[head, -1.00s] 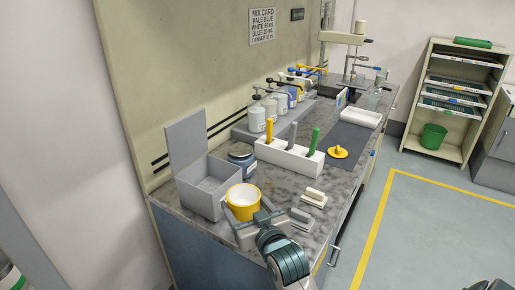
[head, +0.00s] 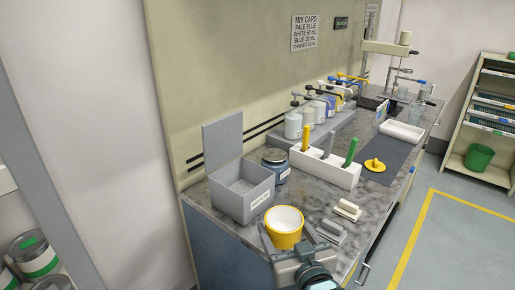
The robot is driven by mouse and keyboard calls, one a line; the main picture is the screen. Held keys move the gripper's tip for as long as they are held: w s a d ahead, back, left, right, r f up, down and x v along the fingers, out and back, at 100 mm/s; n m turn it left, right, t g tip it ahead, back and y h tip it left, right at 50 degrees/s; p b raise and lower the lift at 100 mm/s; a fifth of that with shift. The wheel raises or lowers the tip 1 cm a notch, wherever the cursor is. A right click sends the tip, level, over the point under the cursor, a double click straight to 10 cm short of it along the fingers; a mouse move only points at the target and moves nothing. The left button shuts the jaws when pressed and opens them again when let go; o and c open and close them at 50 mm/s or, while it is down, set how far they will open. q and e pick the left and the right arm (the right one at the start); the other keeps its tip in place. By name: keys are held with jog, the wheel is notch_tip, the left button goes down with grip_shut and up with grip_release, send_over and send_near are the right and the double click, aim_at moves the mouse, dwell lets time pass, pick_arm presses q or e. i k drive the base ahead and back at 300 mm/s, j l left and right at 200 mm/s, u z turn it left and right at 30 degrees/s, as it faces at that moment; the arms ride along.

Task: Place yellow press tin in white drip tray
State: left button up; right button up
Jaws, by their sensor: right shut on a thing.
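The yellow press tin (head: 284,238), open at the top with a white inside, is near the front end of the counter. My right gripper (head: 287,236) is shut on it, with one finger on each side. The tin looks upright; I cannot tell its height above the counter. The white drip tray (head: 402,132) lies farther back on the right side of the counter, beyond the dark mat, and looks empty. My left gripper is not in view.
A grey open-lidded box (head: 259,196) stands left of the tin, with a dark jar (head: 276,164) behind. A white holder (head: 325,168) with coloured handles and two small blocks lie between tin and tray. A yellow knobbed disc (head: 375,166) rests on the dark mat (head: 392,152).

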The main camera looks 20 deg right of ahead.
aim_at(400, 135)
jog(key=l, duration=0.55)
jog(key=k+l, duration=0.15)
jog(key=l, duration=1)
jog(key=i+l, duration=0.1)
jog(key=l, duration=0.3)
jog(key=i+l, duration=0.1)
jog(key=l, duration=0.3)
jog(key=i+l, duration=0.15)
jog(key=l, duration=0.25)
jog(key=i+l+z, duration=0.1)
jog(key=l, duration=0.3)
jog(key=i+l, duration=1.25)
jog(key=i, duration=0.2)
